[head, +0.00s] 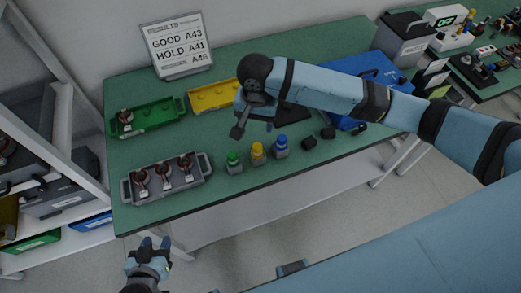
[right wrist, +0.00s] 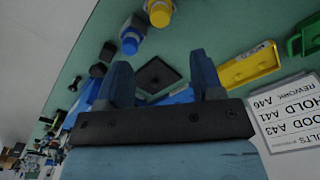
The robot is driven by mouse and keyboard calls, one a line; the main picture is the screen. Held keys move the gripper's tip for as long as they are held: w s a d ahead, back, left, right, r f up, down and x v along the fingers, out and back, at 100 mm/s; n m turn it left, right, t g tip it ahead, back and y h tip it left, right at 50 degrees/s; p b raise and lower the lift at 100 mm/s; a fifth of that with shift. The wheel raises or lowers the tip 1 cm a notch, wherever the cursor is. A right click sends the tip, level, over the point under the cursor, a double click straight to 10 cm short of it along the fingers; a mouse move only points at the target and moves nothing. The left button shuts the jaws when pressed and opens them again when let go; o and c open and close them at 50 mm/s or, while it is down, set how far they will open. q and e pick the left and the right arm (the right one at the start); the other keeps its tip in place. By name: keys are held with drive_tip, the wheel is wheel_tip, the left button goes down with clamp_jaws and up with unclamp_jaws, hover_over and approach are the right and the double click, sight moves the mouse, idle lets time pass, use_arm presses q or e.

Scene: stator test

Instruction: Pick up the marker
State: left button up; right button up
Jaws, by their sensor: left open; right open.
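Three capped pieces that may be the markers stand upright in grey holders along the table's front: green (head: 234,158), yellow (head: 257,150) and blue (head: 281,143). I cannot tell which one is meant. In the right wrist view the yellow piece (right wrist: 160,13) and the blue piece (right wrist: 130,42) show beyond the fingers. My right gripper (head: 254,128) is open and empty above the table, just behind the yellow and blue pieces; its fingers also show in the right wrist view (right wrist: 160,82). My left gripper (head: 154,243) is open and empty, in front of the table edge.
A grey tray (head: 206,182) with several stator-like parts is at front left. A green bin (head: 122,131) and a yellow bin (head: 195,106) lie behind. A sign (head: 178,48), a blue case (head: 398,77) and small black blocks (head: 309,143) also stand on the table.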

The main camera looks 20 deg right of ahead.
sight(257, 147)
wheel_tip(257, 147, down, 14)
drive_tip(key=shift+s+a+r+p, duration=0.1)
drive_tip(key=shift+r+p, duration=0.15)
drive_tip(key=shift+p, duration=0.25)
drive_tip(key=c, duration=1)
